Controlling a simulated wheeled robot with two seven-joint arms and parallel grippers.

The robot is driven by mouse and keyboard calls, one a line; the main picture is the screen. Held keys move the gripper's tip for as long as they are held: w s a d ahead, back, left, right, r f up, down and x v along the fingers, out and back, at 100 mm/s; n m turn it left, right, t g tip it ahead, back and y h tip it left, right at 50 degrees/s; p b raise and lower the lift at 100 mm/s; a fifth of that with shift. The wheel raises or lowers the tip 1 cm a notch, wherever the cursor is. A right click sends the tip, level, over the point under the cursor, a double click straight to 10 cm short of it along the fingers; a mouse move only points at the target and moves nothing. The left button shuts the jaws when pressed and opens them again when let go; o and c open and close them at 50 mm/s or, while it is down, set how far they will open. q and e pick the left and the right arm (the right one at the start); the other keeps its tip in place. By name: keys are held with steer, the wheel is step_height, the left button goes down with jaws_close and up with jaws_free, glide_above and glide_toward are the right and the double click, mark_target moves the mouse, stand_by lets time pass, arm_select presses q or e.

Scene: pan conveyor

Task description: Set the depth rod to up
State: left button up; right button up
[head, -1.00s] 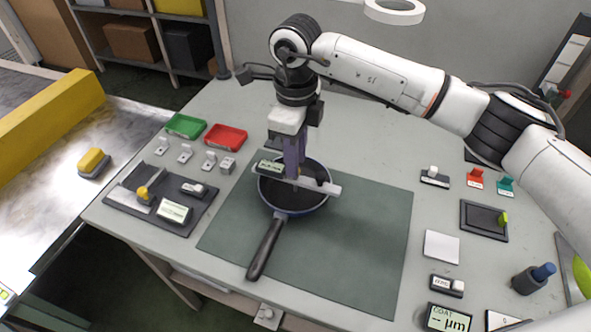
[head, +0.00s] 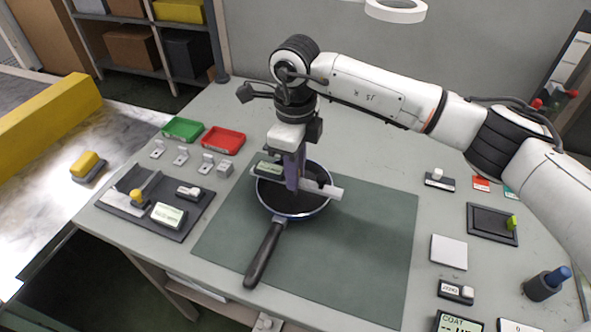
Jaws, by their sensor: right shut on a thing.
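A blue-rimmed dark pan (head: 312,206) rests on the green mat, its black handle (head: 265,255) pointing to the front left. A depth gauge with a pale bar (head: 331,191) and a small display (head: 268,169) spans the top of the pan. My right gripper (head: 292,184) points down at the middle of the gauge, shut on it; its purple fingers cover that part. I cannot make out the depth rod or its setting behind the fingers. My left gripper is not in view.
A dark fixture board (head: 125,209) with a yellow knob lies to the left, with green (head: 183,129) and red (head: 223,140) trays behind it. Small switches, a dark pad (head: 490,223) and a white square (head: 449,252) lie to the right. The mat (head: 370,260) is clear right of the pan.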

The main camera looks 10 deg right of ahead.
steer(key=shift+r, duration=0.2)
steer(key=shift+r+p, duration=1)
steer(key=shift+r, duration=0.85)
steer(key=o, duration=0.4)
steer(key=shift+r+p, duration=0.75)
steer(key=shift+r, duration=0.55)
steer(key=shift+r+p, duration=0.3)
steer(key=shift+r, duration=0.85)
